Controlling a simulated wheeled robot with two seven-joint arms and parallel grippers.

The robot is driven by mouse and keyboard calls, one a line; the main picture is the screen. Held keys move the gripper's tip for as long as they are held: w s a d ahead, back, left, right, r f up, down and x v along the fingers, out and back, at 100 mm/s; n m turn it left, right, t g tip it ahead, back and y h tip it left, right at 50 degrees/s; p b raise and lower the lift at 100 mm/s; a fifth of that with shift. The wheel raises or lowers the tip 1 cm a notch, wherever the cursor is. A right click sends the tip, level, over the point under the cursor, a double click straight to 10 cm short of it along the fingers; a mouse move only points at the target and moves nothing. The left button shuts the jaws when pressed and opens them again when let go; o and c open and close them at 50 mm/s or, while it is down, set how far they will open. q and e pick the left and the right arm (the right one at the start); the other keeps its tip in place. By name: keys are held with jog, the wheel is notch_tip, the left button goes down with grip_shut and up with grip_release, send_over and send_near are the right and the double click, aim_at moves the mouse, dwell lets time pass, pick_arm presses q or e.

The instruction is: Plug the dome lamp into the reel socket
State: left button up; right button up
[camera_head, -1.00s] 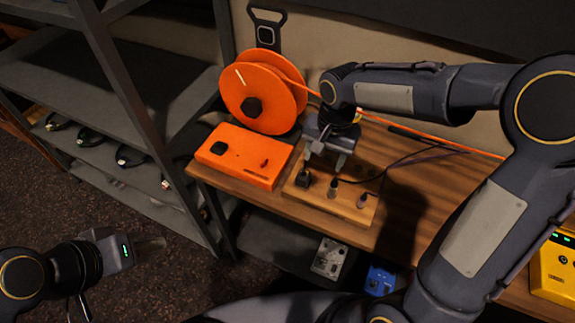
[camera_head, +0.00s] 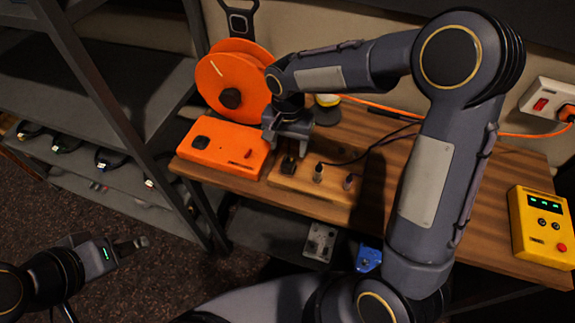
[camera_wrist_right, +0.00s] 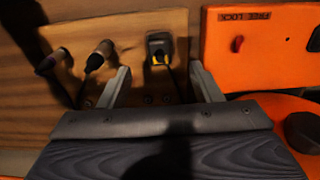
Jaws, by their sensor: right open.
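The dome lamp appears to be the pale, yellow-banded object (camera_head: 327,101) behind my right arm, partly hidden. A wooden block (camera_head: 325,192) holds a black plug (camera_head: 289,163) and two slimmer plugs (camera_head: 318,173) (camera_head: 348,182). In the right wrist view the black plug (camera_wrist_right: 159,47) shows a yellow part and stands ahead, between the finger lines. My right gripper (camera_wrist_right: 162,85) is open and empty, above the block. The orange reel (camera_head: 232,80) stands behind an orange box (camera_head: 222,155) with a black square socket (camera_head: 201,141). My left gripper (camera_head: 132,243) is at lower left, finger gap unclear.
A yellow box (camera_head: 542,232) with green lights sits at the bench's right. A white wall outlet (camera_head: 547,103) takes an orange cord. Grey shelves (camera_head: 85,100) stand left. A blue item (camera_head: 368,258) lies below the bench. The bench right of the block is mostly clear.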

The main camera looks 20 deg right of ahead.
aim_at(288, 161)
notch_tip(288, 161, down, 7)
jog(key=b, duration=0.5)
jog(key=shift+f, duration=0.2)
dwell(0.8)
grip_shut()
jog(key=shift+r, duration=0.1)
dwell(0.3)
jog(key=shift+r, duration=0.15)
jog(key=shift+r+p, duration=1.95)
jog(key=shift+r, duration=0.9)
